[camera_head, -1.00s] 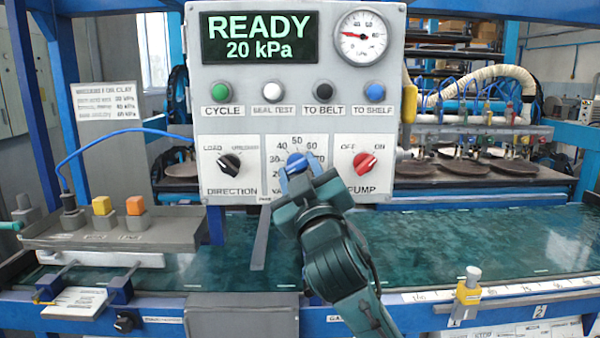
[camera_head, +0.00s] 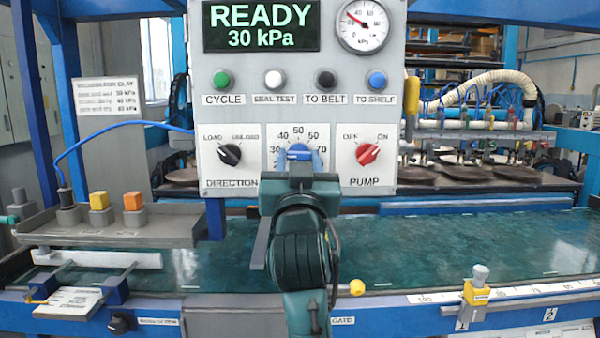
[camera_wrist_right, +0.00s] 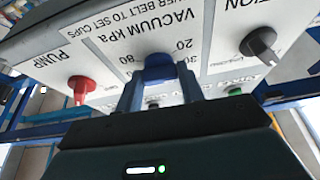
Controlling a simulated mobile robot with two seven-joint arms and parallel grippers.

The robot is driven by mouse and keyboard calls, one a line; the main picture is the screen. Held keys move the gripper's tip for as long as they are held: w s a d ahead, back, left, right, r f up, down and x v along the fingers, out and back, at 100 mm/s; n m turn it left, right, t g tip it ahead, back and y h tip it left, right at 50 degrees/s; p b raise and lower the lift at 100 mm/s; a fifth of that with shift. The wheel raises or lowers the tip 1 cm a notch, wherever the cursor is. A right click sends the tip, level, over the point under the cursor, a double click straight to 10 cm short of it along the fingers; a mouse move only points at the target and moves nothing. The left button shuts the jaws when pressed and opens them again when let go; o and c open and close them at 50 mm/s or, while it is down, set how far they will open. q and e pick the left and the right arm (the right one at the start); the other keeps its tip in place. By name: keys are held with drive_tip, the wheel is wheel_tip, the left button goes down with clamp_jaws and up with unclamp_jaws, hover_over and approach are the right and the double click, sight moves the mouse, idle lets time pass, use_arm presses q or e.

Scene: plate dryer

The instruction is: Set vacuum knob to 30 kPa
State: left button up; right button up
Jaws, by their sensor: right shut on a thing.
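The blue vacuum knob (camera_head: 300,152) sits in the lower middle of the grey control panel (camera_head: 295,185), on a dial with numbers around it. The display (camera_head: 261,26) reads READY and 30 kPa. My right gripper (camera_head: 300,172) is in front of the knob and hides its lower part. In the right wrist view, the two fingers (camera_wrist_right: 159,92) are shut on the blue knob (camera_wrist_right: 159,66), one on each side. The knob's pointer is hidden. My left gripper is not in view.
The black direction knob (camera_head: 229,154) and the red pump knob (camera_head: 367,153) flank the dial. Several push buttons, including green cycle (camera_head: 222,80), sit above. A round gauge (camera_head: 363,27) is at top right. A green belt (camera_head: 430,250) lies below the panel.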

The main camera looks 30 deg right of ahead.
use_arm(q)
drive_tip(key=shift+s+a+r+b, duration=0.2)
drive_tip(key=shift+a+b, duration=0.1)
drive_tip(key=shift+b, duration=0.1)
use_arm(e)
drive_tip(key=shift+m+g+h, duration=0.3)
drive_tip(key=shift+m+h, duration=0.2)
drive_tip(key=shift+m, duration=0.5)
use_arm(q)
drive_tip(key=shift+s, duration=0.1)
use_arm(e)
drive_tip(key=shift+r, duration=0.1)
drive_tip(key=o, duration=1)
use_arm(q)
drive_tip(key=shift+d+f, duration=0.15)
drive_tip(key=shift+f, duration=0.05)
